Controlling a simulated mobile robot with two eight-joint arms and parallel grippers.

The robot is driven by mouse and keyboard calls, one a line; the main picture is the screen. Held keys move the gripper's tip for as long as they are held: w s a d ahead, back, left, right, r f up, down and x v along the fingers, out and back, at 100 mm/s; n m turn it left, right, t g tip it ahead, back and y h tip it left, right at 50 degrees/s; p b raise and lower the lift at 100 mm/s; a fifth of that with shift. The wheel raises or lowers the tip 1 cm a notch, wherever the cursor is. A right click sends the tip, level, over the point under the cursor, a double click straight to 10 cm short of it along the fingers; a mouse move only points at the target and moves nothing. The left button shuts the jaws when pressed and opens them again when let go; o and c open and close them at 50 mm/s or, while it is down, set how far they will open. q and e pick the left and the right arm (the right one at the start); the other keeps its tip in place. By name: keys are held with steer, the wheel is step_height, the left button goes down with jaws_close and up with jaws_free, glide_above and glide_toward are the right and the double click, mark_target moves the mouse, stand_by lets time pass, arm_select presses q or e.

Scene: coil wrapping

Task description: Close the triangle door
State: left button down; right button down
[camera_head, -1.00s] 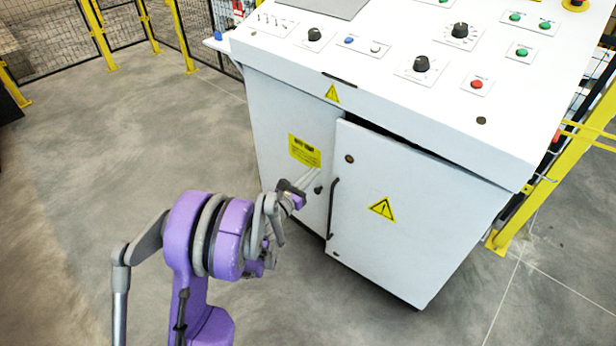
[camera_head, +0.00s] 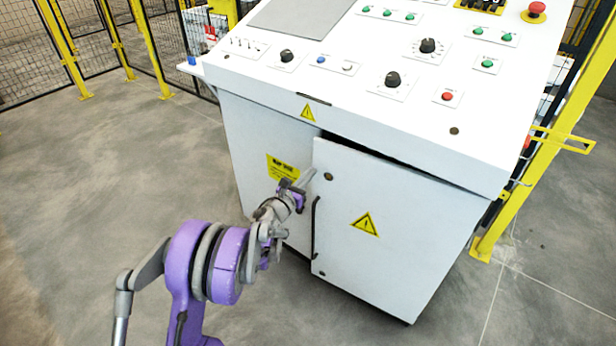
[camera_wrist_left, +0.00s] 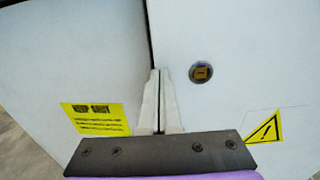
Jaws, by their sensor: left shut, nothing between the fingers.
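The triangle door (camera_head: 385,225) is the white cabinet's right-hand door, with a yellow warning triangle (camera_head: 365,223), a black handle and a round lock (camera_head: 328,177). It stands slightly ajar, with a dark gap along its top edge. My left gripper (camera_head: 310,176) is shut and empty, its fingertips at the door's free edge near the lock. In the left wrist view the fingers (camera_wrist_left: 160,75) point at the seam between the two doors, left of the lock (camera_wrist_left: 201,73). I cannot tell whether they touch the door. My right gripper is not in view.
The left door (camera_head: 250,150) carries a yellow "keep shut" label (camera_head: 282,168) and looks flush. The sloped control panel (camera_head: 380,75) overhangs the doors. A yellow fence post (camera_head: 545,140) stands close on the right. The floor on the left is clear.

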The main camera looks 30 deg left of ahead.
arm_select(q)
steer(key=w+h, duration=0.1)
steer(key=w, duration=0.2)
steer(key=w+m+h, duration=0.1)
steer(key=w, duration=0.2)
steer(key=shift+a, duration=0.2)
steer(key=shift+w+r+m, duration=0.15)
steer(key=shift+r+m, duration=0.1)
steer(key=shift+m, duration=0.05)
